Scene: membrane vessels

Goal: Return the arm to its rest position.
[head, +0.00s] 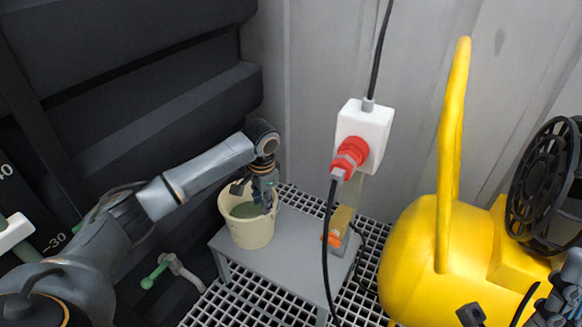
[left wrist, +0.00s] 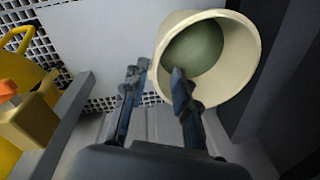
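My left arm reaches in from the left in the head view. Its gripper (head: 255,196) points down at the cream bucket (head: 250,232). The bucket stands upright with something dull green inside. My right gripper (head: 560,300) shows only partly at the lower right corner, and its finger state is unclear.
The bucket stands on a low grey table (head: 285,240) over a grid floor. A white box (head: 365,128) with a red plug (head: 350,157) hangs behind it by a cable. A yellow tank (head: 425,250) and black reel (head: 540,185) are at right. A green-handled valve (head: 155,273) is at lower left.

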